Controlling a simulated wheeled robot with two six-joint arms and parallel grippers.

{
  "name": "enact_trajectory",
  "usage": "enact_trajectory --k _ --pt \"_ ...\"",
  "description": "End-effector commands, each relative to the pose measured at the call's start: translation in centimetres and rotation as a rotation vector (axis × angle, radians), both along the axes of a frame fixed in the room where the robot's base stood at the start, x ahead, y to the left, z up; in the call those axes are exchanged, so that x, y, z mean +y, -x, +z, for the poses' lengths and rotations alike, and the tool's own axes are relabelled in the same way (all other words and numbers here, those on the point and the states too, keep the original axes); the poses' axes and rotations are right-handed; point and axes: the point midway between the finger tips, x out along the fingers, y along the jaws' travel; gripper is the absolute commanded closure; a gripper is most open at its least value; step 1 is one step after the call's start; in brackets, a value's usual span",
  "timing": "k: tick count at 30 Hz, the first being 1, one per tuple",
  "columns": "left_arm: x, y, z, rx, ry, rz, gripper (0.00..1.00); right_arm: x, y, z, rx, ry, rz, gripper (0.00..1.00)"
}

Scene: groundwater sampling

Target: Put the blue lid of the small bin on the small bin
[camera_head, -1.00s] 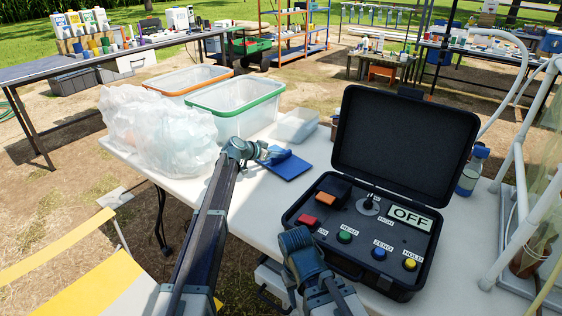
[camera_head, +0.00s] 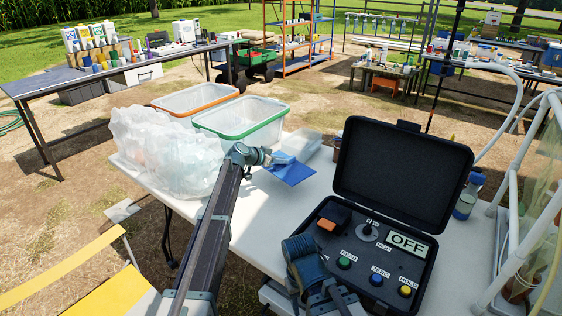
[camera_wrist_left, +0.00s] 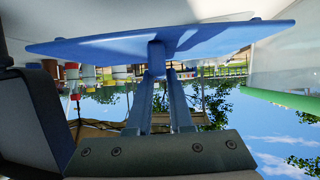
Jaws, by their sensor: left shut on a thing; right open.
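The flat blue lid (camera_head: 293,173) shows over the white table in front of the clear small bin (camera_head: 303,144). My left gripper (camera_head: 280,158) is shut on the lid's raised handle. In the left wrist view, the lid (camera_wrist_left: 215,42) spans the top, and the gripper's blue fingers (camera_wrist_left: 158,70) close on the handle at its middle. The lid is apart from the small bin, whose opening is partly hidden behind the lid and gripper. My right gripper (camera_head: 303,252) is open and empty at the near side of the black case; its fingertips are hard to make out.
An open black case (camera_head: 380,250) with buttons and an OFF sign stands at right. A green-rimmed bin (camera_head: 240,115), an orange-rimmed bin (camera_head: 193,98) and a clear plastic bag (camera_head: 165,150) stand at left. The white table (camera_head: 255,215) is bare in front of the lid.

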Motion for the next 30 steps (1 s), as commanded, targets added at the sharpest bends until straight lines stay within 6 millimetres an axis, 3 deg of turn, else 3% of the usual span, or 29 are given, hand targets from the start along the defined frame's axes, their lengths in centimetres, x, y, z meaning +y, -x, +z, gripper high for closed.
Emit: enact_trajectory --k 1,3,9,13,17,24,30 --pt "0.0 0.0 1.4 0.000 0.000 0.000 1.00 0.0 0.0 1.4 0.000 0.000 0.000 0.50" --pt "0.0 0.0 1.9 0.000 0.000 0.000 1.00 0.0 0.0 1.9 0.000 0.000 0.000 0.50" --pt "0.0 0.2 2.2 0.000 0.000 -0.002 1.00 0.0 0.0 2.2 0.000 0.000 0.000 0.50" --pt "0.2 2.7 2.7 0.003 -0.001 -0.040 1.00 0.0 0.0 2.8 0.000 0.000 0.000 0.50" --pt "0.5 8.3 3.8 0.006 -0.005 -0.137 1.00 0.0 0.0 4.0 0.000 0.000 0.000 0.50" --pt "1.0 21.5 6.3 0.007 -0.009 -0.390 1.00 0.0 0.0 6.5 0.000 0.000 -0.001 0.50" --pt "1.2 30.1 7.8 0.003 -0.004 -0.563 1.00 0.0 0.0 7.9 0.000 0.000 -0.001 0.50"
